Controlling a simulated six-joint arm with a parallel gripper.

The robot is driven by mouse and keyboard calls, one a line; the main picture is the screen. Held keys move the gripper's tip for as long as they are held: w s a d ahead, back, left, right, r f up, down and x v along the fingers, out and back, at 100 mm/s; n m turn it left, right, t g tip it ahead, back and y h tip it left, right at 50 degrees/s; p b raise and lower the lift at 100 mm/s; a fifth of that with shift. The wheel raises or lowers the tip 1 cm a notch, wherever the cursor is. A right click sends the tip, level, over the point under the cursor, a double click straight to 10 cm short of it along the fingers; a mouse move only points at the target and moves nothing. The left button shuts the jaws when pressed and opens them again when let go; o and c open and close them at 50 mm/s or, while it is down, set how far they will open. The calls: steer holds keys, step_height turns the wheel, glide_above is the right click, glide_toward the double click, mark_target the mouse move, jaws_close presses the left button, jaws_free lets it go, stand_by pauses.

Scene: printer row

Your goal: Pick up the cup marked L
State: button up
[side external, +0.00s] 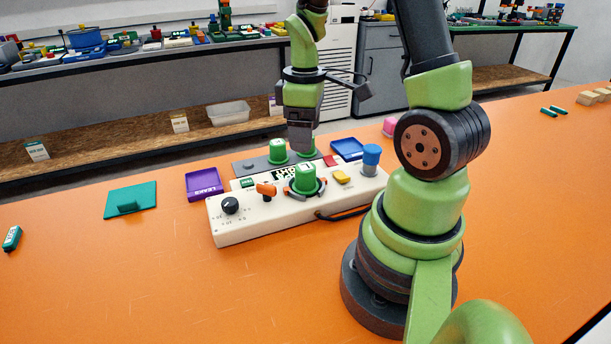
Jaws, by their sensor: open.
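A green cup (305,180) with a pale mark on its top sits in a ring on the white control box; the mark is too small to read surely. Another green cup (277,151) stands on the grey plate behind the box, also with a small mark. A third green piece (307,152) shows partly beside it, mostly hidden by my gripper. My gripper (301,147) points down over the grey plate, behind the front cup and right of the rear one. It is open, though its fingers overlap from this side. No letter L can be made out with certainty.
The white box (240,231) carries a black knob, an orange lever, a yellow button and a blue knob (371,156). A purple tray (203,184), a blue tray (347,148), a pink piece (389,126) and a teal plate (130,201) lie around it.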

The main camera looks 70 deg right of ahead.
mark_target(304, 166)
step_height(304, 166, down, 9)
steer(key=shift+w+r, duration=0.1)
steer(key=shift+r, duration=0.05)
stand_by(0.4)
steer(key=c, duration=1)
